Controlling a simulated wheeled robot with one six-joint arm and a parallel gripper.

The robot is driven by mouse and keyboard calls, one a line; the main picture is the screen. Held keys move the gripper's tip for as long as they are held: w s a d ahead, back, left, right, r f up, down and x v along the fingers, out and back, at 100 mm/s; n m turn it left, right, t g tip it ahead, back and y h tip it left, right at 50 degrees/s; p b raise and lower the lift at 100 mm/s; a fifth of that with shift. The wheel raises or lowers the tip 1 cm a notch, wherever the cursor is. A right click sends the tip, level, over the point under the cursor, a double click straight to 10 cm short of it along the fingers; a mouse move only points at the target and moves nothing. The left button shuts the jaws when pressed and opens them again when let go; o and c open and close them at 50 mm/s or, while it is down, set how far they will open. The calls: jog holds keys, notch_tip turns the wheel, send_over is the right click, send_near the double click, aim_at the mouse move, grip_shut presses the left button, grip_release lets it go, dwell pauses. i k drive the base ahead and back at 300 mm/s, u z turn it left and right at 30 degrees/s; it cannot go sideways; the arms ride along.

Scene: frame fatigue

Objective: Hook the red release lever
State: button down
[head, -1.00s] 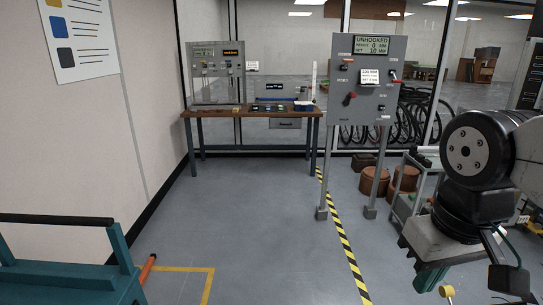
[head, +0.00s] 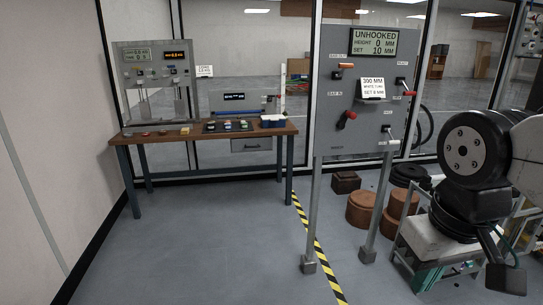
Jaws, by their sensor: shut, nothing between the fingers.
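The grey control panel (head: 335,135) stands on two legs right of centre. Its display (head: 375,41) reads UNHOOKED, height 0 mm, set 10 mm. A second red lever with a dark end (head: 346,120) sits lower left of the card. I cannot read which label marks the release. My arm fills the right edge in front of the panel, clear of both levers. My gripper's fingertips are not visible.
A wooden bench (head: 200,138) with instruments stands at the back left. A yellow-black floor stripe (head: 318,250) runs toward the panel's left leg. The floor at left is clear.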

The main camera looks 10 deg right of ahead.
aim_at(408, 93)
jog(key=z, duration=0.05)
jog(key=i, duration=0.95)
jog(key=z, duration=0.05)
